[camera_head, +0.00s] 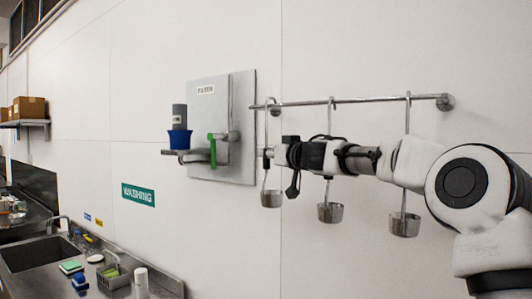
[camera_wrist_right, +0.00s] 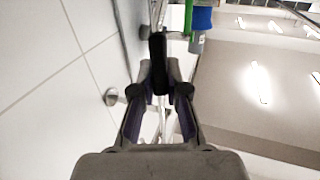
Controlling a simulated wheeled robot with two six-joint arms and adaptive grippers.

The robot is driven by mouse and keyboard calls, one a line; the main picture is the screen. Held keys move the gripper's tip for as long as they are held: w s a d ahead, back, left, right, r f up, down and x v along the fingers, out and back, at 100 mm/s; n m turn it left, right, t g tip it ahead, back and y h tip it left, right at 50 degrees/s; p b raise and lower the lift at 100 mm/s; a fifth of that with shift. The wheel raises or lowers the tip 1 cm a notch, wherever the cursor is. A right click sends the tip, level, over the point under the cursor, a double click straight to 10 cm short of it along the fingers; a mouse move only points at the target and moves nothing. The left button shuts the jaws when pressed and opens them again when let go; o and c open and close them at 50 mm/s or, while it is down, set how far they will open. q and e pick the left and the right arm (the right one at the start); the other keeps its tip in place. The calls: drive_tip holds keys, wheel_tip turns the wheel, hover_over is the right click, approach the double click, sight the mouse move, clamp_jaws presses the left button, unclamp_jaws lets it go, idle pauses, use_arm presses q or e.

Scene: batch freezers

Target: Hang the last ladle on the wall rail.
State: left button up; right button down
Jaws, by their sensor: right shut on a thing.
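The wall rail (camera_head: 370,99) is a thin metal bar on the white wall. One ladle (camera_head: 330,212) hangs from its middle and another ladle (camera_head: 404,226) hangs near its right end. My right gripper (camera_head: 270,153) is shut on the stem of a third ladle (camera_head: 271,199), which is upright at the rail's left end. This ladle's hook top is level with the rail; I cannot tell whether it rests on the bar. The right wrist view shows my right gripper (camera_wrist_right: 160,75) closed around the stem, partly hidden by the fingers. My left gripper is not in view.
Left of the rail, a wall panel (camera_head: 208,95) carries a green-handled tap (camera_head: 213,150) and a blue and grey container (camera_head: 179,135), close to my right gripper. A sink counter (camera_head: 40,253) with small items stands at lower left.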

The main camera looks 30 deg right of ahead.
drive_tip(key=shift+s+a+f, duration=0.2)
drive_tip(key=shift+s, duration=0.1)
drive_tip(key=shift+w+d+f, duration=0.2)
drive_tip(key=shift+w, duration=0.05)
drive_tip(key=c, duration=1.3)
unclamp_jaws()
drive_tip(key=shift+o, duration=0.9)
drive_tip(key=shift+a, duration=0.1)
drive_tip(key=shift+s+r, duration=0.1)
drive_tip(key=shift+s, duration=0.1)
drive_tip(key=shift+w, duration=0.15)
